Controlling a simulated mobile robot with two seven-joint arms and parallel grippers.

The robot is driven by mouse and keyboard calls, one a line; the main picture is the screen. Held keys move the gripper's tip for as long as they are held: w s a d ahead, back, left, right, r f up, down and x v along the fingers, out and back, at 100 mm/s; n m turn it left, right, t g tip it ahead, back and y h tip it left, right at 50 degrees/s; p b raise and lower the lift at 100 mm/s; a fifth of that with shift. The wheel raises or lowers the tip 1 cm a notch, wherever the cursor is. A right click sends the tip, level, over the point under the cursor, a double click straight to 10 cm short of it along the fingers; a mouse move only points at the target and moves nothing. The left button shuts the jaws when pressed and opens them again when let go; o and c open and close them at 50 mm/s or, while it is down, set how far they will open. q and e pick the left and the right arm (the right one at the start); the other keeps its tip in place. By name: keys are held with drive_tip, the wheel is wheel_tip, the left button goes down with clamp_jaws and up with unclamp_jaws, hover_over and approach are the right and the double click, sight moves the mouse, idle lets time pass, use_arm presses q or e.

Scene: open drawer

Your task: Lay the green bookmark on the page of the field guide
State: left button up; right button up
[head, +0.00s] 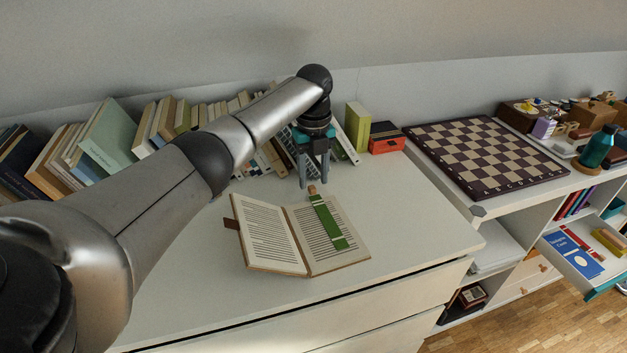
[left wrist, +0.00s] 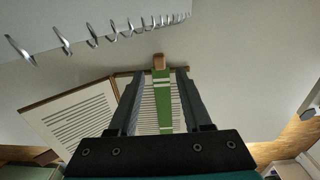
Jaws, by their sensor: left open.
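The field guide (head: 265,240) lies open on the white cabinet top in the head view. The green bookmark (head: 327,222), with white bands and a brown end, lies along its right page, the brown end reaching the far page edge. My left gripper (head: 314,186) points down just beyond that end, open, with its fingers apart. In the left wrist view the bookmark (left wrist: 164,98) shows between the two fingers, apart from both; the book's left page (left wrist: 75,122) shows beside them. My right gripper is in neither view.
A row of books (head: 110,140) lines the wall behind, with a green box (head: 357,126) and a red-orange box (head: 386,138) at its right end. A chessboard (head: 485,155) lies on the right cabinet, above an open drawer (head: 575,258). The cabinet top right of the guide is clear.

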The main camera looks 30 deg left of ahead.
use_arm(q)
wheel_tip(320, 180, up, 10)
drive_tip(key=p, duration=0.2)
drive_tip(key=shift+f+p, duration=0.15)
drive_tip(key=shift+p, duration=0.15)
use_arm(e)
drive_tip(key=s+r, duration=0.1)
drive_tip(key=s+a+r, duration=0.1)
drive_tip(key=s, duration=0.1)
